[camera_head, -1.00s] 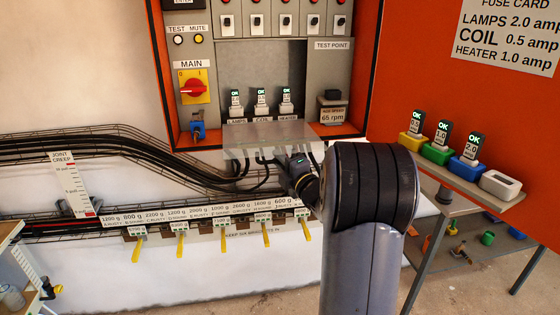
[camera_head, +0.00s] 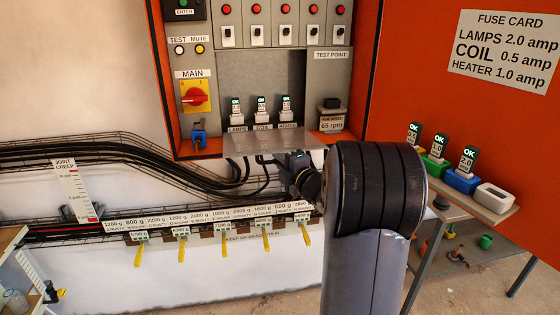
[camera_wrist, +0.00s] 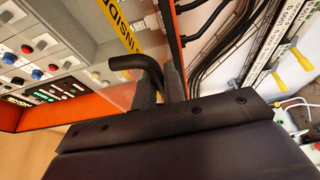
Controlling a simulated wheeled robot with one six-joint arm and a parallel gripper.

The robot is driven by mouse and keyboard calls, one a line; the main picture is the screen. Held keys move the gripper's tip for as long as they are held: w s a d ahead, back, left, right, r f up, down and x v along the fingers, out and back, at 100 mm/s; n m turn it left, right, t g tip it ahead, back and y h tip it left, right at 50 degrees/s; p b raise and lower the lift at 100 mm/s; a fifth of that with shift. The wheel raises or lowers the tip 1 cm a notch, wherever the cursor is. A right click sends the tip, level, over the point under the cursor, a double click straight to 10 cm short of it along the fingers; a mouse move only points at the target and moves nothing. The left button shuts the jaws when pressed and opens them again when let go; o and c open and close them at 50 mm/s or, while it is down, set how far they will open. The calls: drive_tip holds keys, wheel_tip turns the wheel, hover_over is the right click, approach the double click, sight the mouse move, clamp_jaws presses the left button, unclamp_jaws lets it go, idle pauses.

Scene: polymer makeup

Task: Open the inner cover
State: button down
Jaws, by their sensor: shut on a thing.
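The inner cover (camera_head: 250,144) is a clear panel standing out from the lower front of the red-edged cabinet, below the lamps, coil and heater fuses. Those fuses (camera_head: 262,108) show uncovered above it. In the wrist view, the clear cover carries a yellow strip with black lettering (camera_wrist: 120,24). A bent black handle (camera_wrist: 133,62) shows there beside the fingers. My gripper (camera_head: 291,163) is at the cover's right front part, shut on this handle. It also shows in the wrist view (camera_wrist: 160,88). The exact contact is partly hidden by the fingers and the dark gripper body.
The cabinet's orange door (camera_head: 450,115) stands open at right, with a shelf (camera_head: 495,212) of fuses on coloured blocks. A red main switch (camera_head: 195,96) is left of the fuse bay. Black cables (camera_head: 110,155) and yellow-handled tags (camera_head: 224,240) lie below.

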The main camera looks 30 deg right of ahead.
drive_tip(key=shift+r+g+p, duration=0.3)
drive_tip(key=shift+r+p, duration=0.15)
drive_tip(key=shift+r, duration=0.2)
drive_tip(key=shift+f, duration=0.1)
drive_tip(key=c, duration=1.8)
unclamp_jaws()
drive_tip(key=shift+o, duration=0.2)
drive_tip(key=s+d+b, duration=0.1)
drive_tip(key=s+b, duration=0.1)
drive_tip(key=s, duration=0.8)
drive_tip(key=shift+s+b, duration=0.35)
drive_tip(key=shift+d, duration=0.1)
